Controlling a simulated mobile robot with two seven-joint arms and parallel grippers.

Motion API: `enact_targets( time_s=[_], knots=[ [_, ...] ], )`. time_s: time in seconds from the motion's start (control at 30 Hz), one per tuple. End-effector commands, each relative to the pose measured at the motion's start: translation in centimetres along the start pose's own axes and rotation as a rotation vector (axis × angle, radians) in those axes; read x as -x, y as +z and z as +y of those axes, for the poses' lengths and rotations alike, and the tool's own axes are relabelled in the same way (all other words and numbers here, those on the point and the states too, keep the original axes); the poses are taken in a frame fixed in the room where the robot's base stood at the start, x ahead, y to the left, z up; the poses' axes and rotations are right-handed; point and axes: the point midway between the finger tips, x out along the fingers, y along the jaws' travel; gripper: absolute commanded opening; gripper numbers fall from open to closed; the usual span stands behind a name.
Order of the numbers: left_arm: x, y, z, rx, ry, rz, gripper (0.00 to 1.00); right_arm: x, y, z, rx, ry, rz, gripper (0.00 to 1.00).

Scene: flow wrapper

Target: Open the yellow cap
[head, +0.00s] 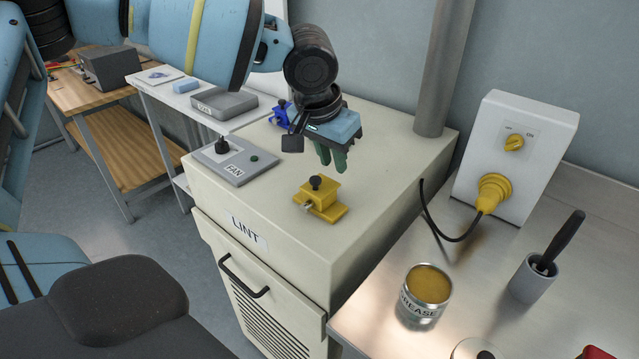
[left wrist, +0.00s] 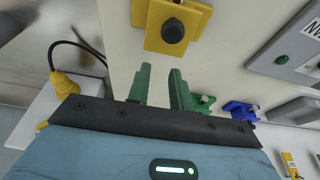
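The yellow cap (head: 320,202) is a small yellow block on a flat base with a round black knob on top, sitting on the cream cabinet. Its yellow body shows at the top of the left wrist view (left wrist: 190,38), partly cut off by the frame. My left gripper (head: 333,160) hangs above the cabinet, behind the yellow cap in the head view. Its green fingers (left wrist: 161,78) are apart with nothing between them and do not touch the cap. My right gripper is not in view.
A blue cap (head: 281,114) stands farther back; a green one (left wrist: 206,102) shows in the left wrist view. A FAN switch plate (head: 234,161) lies left. A white box (head: 515,150) with a yellow plug, a grease tin (head: 425,292) and a grey cup (head: 533,278) stand right.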

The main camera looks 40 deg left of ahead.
Motion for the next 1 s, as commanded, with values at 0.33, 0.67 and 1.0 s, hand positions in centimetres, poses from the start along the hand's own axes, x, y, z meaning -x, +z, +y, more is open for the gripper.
enact_targets(
  time_s=[0.33,0.67,1.0],
  knots=[
    [-0.2,-0.5,0.0,-0.001,0.000,-0.001,0.22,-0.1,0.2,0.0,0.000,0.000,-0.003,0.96],
    [-0.8,-1.4,0.0,0.000,-0.001,-0.003,0.22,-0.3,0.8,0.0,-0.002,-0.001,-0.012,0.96],
    [-1.3,-1.8,0.0,-0.001,0.000,-0.004,0.22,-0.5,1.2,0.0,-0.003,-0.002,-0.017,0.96]
  ],
)
